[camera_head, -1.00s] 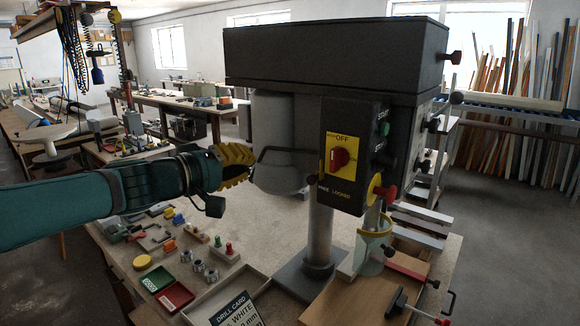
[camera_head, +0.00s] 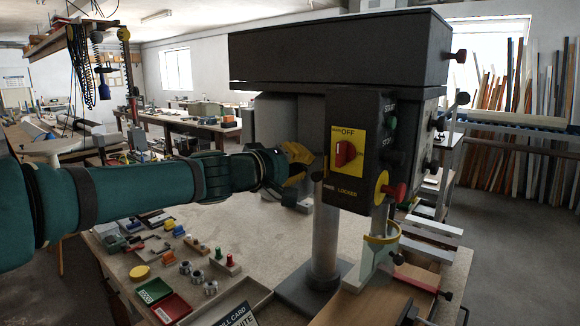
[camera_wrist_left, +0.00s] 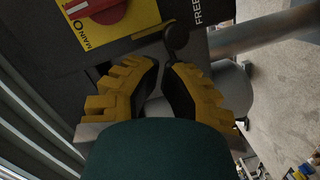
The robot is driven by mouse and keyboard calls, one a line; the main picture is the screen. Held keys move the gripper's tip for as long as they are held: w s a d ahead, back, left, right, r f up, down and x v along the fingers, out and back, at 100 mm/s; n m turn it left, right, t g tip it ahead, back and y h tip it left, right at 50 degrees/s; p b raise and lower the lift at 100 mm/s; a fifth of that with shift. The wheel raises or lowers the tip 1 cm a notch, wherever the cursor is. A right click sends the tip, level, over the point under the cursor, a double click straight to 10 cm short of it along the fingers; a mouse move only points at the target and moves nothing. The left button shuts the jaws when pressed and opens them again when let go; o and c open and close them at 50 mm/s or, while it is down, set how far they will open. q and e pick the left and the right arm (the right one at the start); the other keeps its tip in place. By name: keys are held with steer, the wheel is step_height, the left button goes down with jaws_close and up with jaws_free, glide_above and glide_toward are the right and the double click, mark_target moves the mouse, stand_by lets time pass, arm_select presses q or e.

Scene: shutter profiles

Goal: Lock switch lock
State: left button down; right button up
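The grey drill press carries a dark control box (camera_head: 352,110) with a yellow switch plate (camera_head: 360,147) marked OFF and a red rotary switch (camera_head: 345,153). Below it is lettering with LOCKED. A small dark lock knob (camera_head: 317,176) sits at the box's lower left edge. In the wrist view the dark round knob (camera_wrist_left: 175,37) is beside the word FREE. My left gripper (camera_head: 311,170), with yellow ribbed fingers, is just left of it. In the wrist view my left gripper (camera_wrist_left: 162,66) has a narrow gap between its tips, right before the knob; contact is unclear. My right gripper is out of view.
A green start button (camera_head: 391,123) and a red knob (camera_head: 394,191) on a yellow ring are on the box's right. The drill's column (camera_head: 325,240) stands below. Red (camera_head: 172,307) and green (camera_head: 153,290) trays and small parts lie on the bench at left.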

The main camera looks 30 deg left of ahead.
mark_target(325, 166)
arm_select(q)
steer(key=shift+d, duration=0.15)
steer(key=shift+s+d+p, duration=0.15)
steer(key=shift+d+p, duration=0.3)
steer(key=shift+d, duration=1.15)
steer(key=v, duration=1.2)
steer(key=shift+a, duration=0.15)
